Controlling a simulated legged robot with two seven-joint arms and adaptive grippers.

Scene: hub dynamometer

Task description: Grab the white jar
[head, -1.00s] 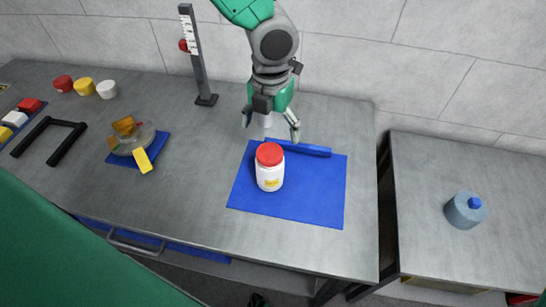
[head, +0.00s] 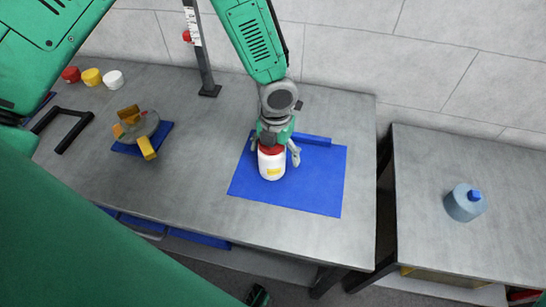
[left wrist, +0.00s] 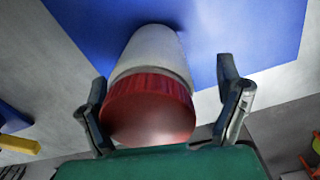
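The white jar (head: 271,168) with a red lid stands upright on the blue mat (head: 316,187) on the grey bench. My left gripper (head: 275,154) is above and behind it, pointing down, and partly covers the lid. In the left wrist view the red lid (left wrist: 148,108) lies between the two spread fingers of the gripper (left wrist: 167,107), with the white body beyond it. A clear gap shows on the lid's right side; the left finger is close to the lid. The gripper is open.
A blue bar (head: 312,140) lies at the mat's back edge. A dark upright stand (head: 203,62) is behind to the left. A round part with yellow pieces (head: 139,128) sits farther left. A blue-grey container (head: 464,204) is on the right table.

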